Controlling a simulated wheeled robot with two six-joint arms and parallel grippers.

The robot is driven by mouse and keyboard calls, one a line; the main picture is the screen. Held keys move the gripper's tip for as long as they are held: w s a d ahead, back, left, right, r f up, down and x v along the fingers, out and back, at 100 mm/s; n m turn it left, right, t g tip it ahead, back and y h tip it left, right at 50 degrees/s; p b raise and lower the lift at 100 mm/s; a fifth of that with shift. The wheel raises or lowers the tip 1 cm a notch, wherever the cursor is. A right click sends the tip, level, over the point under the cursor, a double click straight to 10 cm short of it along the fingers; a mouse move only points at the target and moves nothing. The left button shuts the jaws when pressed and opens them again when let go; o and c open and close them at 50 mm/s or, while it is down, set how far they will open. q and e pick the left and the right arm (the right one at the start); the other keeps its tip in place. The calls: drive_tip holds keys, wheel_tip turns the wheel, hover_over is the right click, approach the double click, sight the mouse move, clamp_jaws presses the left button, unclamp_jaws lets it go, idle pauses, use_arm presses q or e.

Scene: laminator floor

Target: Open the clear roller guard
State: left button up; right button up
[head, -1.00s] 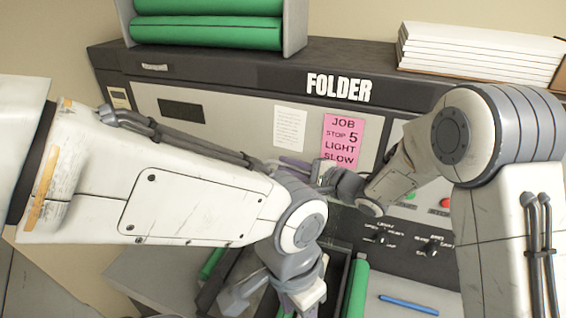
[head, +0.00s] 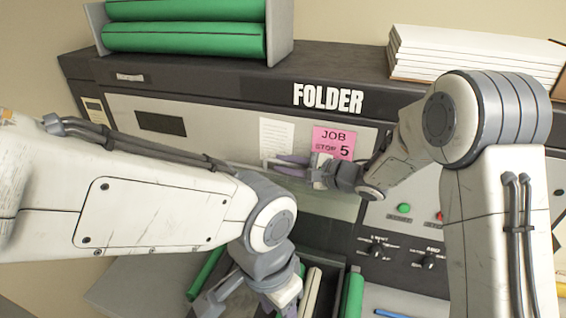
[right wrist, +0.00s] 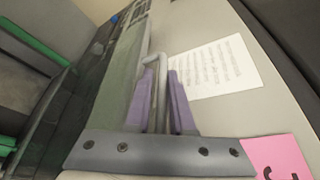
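The clear roller guard (head: 335,206) is a greenish see-through panel, tilted up in front of the folder's face. In the right wrist view the guard (right wrist: 122,92) runs along the left of my fingers. Its thin metal handle (right wrist: 152,63) passes between the two purple fingers of my right gripper (right wrist: 160,85), which look closed around it. In the head view my right gripper (head: 288,165) points left, just below the pink card. My left gripper (head: 255,300) hangs low over the roller area; its fingertips are partly hidden and cut off by the frame edge.
Green rollers (head: 353,294) lie below in the machine. The pink job card (head: 336,137) and a white sheet (head: 276,140) are on the panel behind. Control knobs (head: 377,250) and a green button (head: 404,208) sit to the right. Paper (head: 465,50) is stacked on top.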

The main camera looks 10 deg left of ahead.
drive_tip(key=shift+o, duration=1.2)
drive_tip(key=shift+f, duration=0.15)
drive_tip(key=shift+s+d, duration=0.1)
drive_tip(key=shift+d, duration=0.15)
drive_tip(key=b+v, duration=0.3)
drive_tip(key=v, duration=0.5)
drive_tip(key=shift+s+d+r, duration=0.2)
drive_tip(key=shift+d+r, duration=0.05)
drive_tip(key=shift+d, duration=0.05)
drive_tip(key=shift+s+d+r, duration=0.2)
drive_tip(key=shift+s+d, duration=0.1)
drive_tip(key=shift+d, duration=0.2)
